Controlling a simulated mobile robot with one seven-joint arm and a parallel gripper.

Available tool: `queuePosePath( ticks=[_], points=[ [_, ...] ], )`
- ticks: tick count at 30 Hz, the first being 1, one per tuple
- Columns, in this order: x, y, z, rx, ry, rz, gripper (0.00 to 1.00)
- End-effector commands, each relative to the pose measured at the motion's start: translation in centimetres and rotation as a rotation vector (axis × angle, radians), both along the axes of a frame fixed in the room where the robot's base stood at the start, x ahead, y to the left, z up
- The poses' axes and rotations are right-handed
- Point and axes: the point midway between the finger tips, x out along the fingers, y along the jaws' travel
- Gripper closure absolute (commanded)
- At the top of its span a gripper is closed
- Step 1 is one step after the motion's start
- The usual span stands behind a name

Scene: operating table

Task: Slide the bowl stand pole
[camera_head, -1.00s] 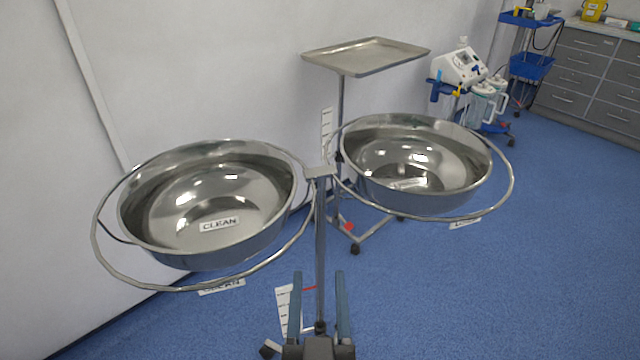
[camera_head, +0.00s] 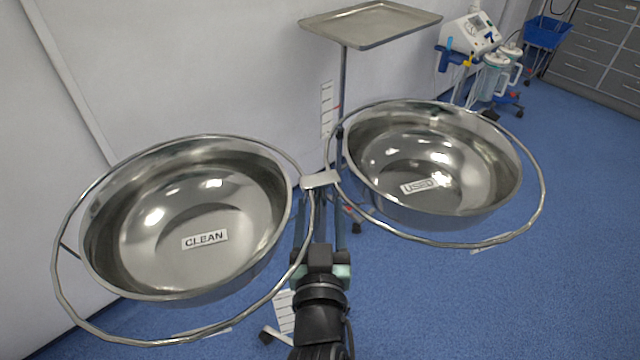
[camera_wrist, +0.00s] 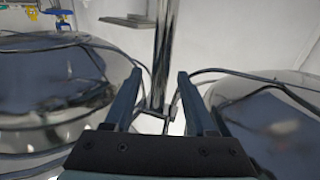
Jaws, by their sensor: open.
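The bowl stand has a short metal joint piece (camera_head: 320,180) at its top between two ring holders. A steel bowl labelled CLEAN (camera_head: 185,215) sits in the left ring, and one labelled USED (camera_head: 435,160) sits in the right ring. My gripper (camera_head: 321,200) is below the joint piece, with its fingers pointing up the picture along the pole. In the wrist view, the shiny pole (camera_wrist: 163,50) shows between the two open fingers, with gaps at both sides. The bowls' outer walls show to either side there. The pole's lower part is mostly hidden behind my gripper in the head view.
A flat metal tray on a stand (camera_head: 372,24) is behind the bowls. A suction unit (camera_head: 470,35) and grey drawers (camera_head: 598,50) are at the back right. A white wall (camera_head: 200,70) is close at the left. Blue floor (camera_head: 570,200) is clear at the right.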

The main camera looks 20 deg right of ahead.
Motion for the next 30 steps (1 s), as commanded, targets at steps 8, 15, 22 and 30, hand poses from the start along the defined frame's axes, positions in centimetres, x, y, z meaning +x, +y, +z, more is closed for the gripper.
queuePosePath(
  ticks=[8,15,22,30],
  points=[
    [3.8,-1.6,0.1,-0.001,-0.001,0.0,0.44],
    [4.7,-2.0,0.0,0.0,0.0,0.001,0.44],
    [4.7,-2.0,0.0,0.0,0.0,0.001,0.44],
    [4.7,-2.0,0.0,0.0,0.0,0.001,0.92]
  ],
)
